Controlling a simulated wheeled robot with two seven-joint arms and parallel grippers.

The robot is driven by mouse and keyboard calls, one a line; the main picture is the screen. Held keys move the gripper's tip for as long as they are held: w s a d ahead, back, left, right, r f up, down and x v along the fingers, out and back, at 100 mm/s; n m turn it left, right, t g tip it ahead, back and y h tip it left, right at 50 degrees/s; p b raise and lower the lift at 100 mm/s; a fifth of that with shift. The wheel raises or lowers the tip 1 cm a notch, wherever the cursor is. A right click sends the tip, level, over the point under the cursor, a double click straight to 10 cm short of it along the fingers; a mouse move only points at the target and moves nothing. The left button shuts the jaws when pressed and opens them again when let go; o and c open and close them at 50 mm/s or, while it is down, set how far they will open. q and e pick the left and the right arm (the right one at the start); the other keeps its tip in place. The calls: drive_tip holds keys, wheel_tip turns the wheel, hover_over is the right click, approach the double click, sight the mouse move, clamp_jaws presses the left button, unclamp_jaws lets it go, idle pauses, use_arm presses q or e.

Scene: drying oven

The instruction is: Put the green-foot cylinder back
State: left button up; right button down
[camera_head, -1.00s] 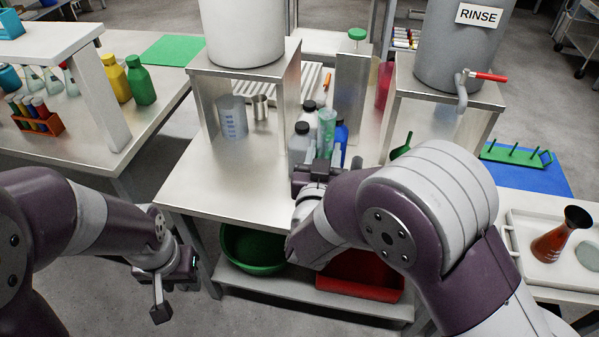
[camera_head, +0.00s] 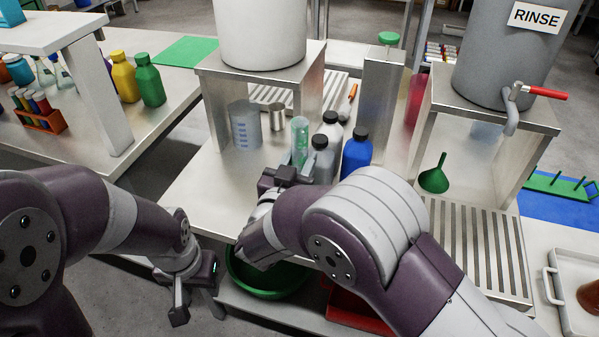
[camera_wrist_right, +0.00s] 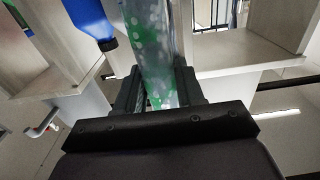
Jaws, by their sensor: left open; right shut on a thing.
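A clear, green-tinted cylinder (camera_head: 299,138) stands up from my right gripper (camera_head: 288,174) in the head view, in front of the steel table's bottles. The right wrist view shows the cylinder (camera_wrist_right: 150,45) between the shut fingers of the right gripper (camera_wrist_right: 158,90). It looks speckled green and white there. I cannot make out its foot, and its lower end is hidden by the gripper in the head view. My left gripper (camera_head: 193,292) is open and empty, low in front of the table at the left.
Black-capped grey, white and blue bottles (camera_head: 357,152) stand just right of the cylinder. A beaker (camera_head: 244,128) and metal cup (camera_head: 277,117) stand behind-left. A green funnel (camera_head: 434,177) and slotted drain (camera_head: 478,245) are to the right. Bare steel tabletop (camera_head: 215,185) lies left.

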wheel_tip(320, 180, down, 2)
drive_tip(key=shift+f, duration=0.1)
use_arm(q)
drive_tip(key=shift+f, duration=0.4)
use_arm(e)
drive_tip(key=shift+f, duration=0.1)
drive_tip(key=c, duration=0.7)
unclamp_jaws()
drive_tip(key=shift+r, duration=0.25)
use_arm(q)
drive_tip(key=shift+r+p, duration=0.65)
drive_tip(key=shift+r, duration=0.1)
use_arm(e)
drive_tip(key=v, duration=1.2)
